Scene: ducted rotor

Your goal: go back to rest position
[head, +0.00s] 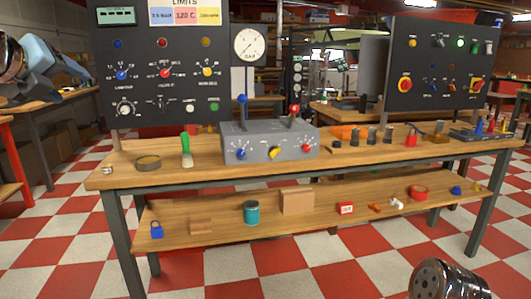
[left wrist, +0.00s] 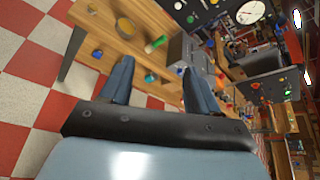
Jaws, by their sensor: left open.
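My left gripper (head: 66,86) is at the upper left of the head view, raised to the left of the workbench and apart from it. In the left wrist view its two blue fingers (left wrist: 157,80) are spread with nothing between them. The wooden workbench (head: 130,178) stands ahead, with a grey control box (head: 268,155) on its top. My right gripper is not in view; a metal part that looks like my right arm (head: 448,281) shows at the bottom right of the head view.
Two dark panels (head: 160,95) (head: 440,60) stand behind. The lower shelf (head: 225,232) holds several small items. Checkered floor (head: 60,240) is clear in front.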

